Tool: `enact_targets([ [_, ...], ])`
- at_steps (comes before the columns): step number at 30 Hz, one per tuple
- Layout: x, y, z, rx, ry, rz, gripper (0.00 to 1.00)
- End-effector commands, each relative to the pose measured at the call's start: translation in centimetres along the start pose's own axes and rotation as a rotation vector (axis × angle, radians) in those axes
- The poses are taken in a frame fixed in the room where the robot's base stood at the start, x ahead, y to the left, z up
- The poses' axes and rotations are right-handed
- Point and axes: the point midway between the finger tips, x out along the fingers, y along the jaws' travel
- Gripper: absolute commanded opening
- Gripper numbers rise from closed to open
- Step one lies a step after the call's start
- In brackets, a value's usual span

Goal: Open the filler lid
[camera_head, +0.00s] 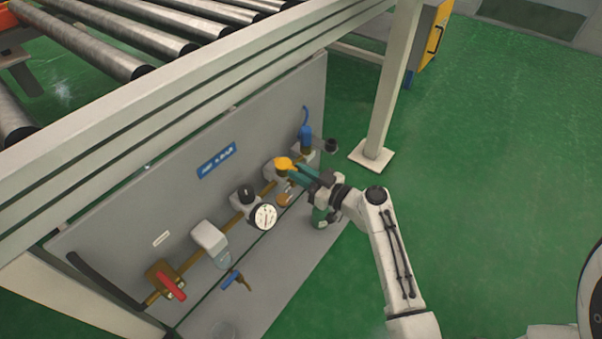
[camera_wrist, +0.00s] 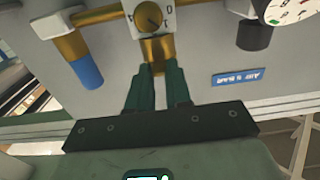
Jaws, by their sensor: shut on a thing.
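The yellow filler lid (camera_head: 284,163) sits on top of a pale block on the brass pipe line, near the right end of the grey panel (camera_head: 120,230). My gripper (camera_head: 297,169) reaches it from the right, with its green fingertips at the lid's edge. In the wrist view the two green fingers of my gripper (camera_wrist: 157,78) are closed on the yellow-gold lid (camera_wrist: 157,50). The lid lies just below a white block with a round marked face (camera_wrist: 151,17). The fingers hide part of the lid, and I cannot tell how far it is turned or raised.
A pressure gauge (camera_head: 264,216), a black knob (camera_head: 246,194), a red lever (camera_head: 171,286) and a blue handle (camera_head: 306,135) share the panel. The conveyor frame (camera_head: 180,105) overhangs it. A frame leg (camera_head: 385,95) stands right of it. Green floor (camera_head: 490,180) is clear on the right.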

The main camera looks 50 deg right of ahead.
Motion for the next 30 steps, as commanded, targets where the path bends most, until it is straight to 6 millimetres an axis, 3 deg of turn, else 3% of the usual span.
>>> enact_targets([
  [14, 0.0, -0.1, -1.1, -0.001, -0.059, -0.002, 0.0],
  [30, 0.8, -0.1, -4.3, -0.002, -0.381, -0.003, 0.0],
])
